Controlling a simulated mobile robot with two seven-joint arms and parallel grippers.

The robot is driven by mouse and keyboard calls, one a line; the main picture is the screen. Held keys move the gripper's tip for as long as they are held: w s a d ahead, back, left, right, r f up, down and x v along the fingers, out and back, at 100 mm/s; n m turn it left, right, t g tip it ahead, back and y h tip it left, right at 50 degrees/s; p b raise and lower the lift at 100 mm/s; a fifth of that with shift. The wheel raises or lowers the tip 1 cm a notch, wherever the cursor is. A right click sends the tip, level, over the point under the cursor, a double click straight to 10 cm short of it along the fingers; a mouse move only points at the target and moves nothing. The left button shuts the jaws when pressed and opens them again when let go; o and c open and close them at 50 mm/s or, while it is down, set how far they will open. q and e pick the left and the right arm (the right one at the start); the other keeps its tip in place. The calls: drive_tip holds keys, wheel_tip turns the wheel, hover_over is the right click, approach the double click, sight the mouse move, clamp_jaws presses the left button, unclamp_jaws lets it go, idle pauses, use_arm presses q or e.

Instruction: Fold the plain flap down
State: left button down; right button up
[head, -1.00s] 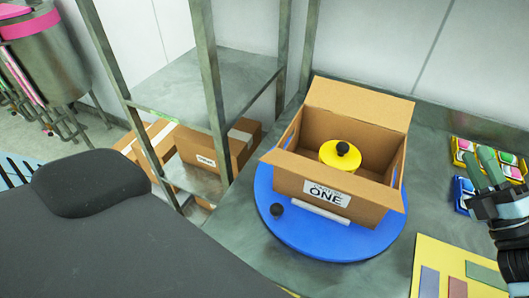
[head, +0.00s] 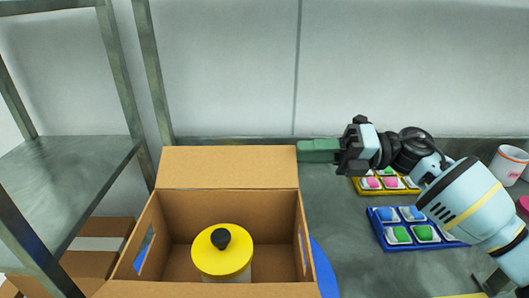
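The open cardboard box (head: 275,208) stands at the lower middle of the head view, its front cut off by the picture's bottom edge. Its plain back flap (head: 228,167) stands up and leans back, with no label on its visible face. A tub with a yellow lid (head: 221,262) and black knob stands inside. My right gripper (head: 305,151), with green fingers, points left beside the flap's upper right corner. Its fingers overlap in this view, so their gap and any contact with the flap are unclear. My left gripper is out of view.
The blue disc (head: 324,272) shows under the box's right side. Blue (head: 378,236) and yellow (head: 360,188) trays of coloured pieces lie to the right, and a white cup (head: 508,165) stands farther right. A metal shelf (head: 62,172) stands left.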

sight(269, 151)
drive_tip(key=shift+a, duration=3.9)
drive_tip(key=shift+c, duration=0.3)
clamp_jaws()
